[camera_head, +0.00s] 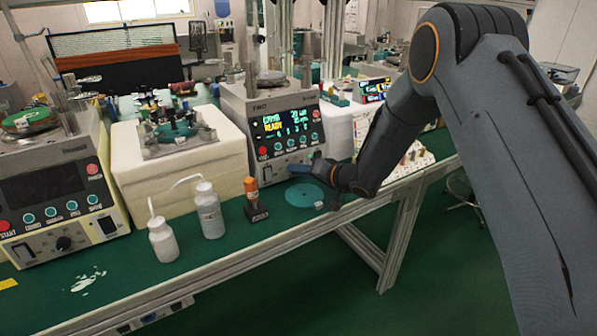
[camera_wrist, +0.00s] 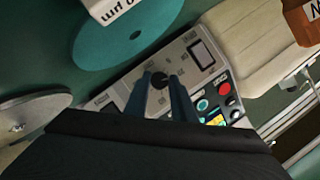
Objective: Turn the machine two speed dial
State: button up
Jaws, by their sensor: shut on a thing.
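Machine two (camera_head: 240,104) is a grey lapping machine with a lit display (camera_head: 285,122) that reads READY. Its lower front panel (camera_wrist: 184,55) fills the middle of the wrist view. The black round speed dial (camera_wrist: 160,80) sits on that panel, between my fingers. My gripper (camera_wrist: 159,88) is shut on the dial, one blue-grey finger on each side. In the head view my gripper (camera_head: 303,170) reaches the lower front of machine two from the right, and the dial is hidden behind it there.
A teal disc (camera_head: 305,194) lies on the green bench under my wrist. Another machine (camera_head: 55,190) with a dark screen is at far left.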

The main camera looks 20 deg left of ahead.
jog(key=m, duration=0.1)
jog(key=m+y+b, duration=0.1)
jog(key=m, duration=0.1)
jog(key=m+g+y, duration=0.1)
jog(key=shift+w+d+f+m+b, duration=0.15)
jog(key=shift+d+f+m+b, duration=0.1)
jog(key=shift+m+b, duration=0.1)
jog(key=shift+y, duration=0.3)
jog(key=o, duration=1)
jog(key=shift+a, duration=0.1)
jog(key=shift+b+v, duration=0.45)
jog(key=shift+v, duration=3.5)
jog(key=shift+w+r, duration=0.1)
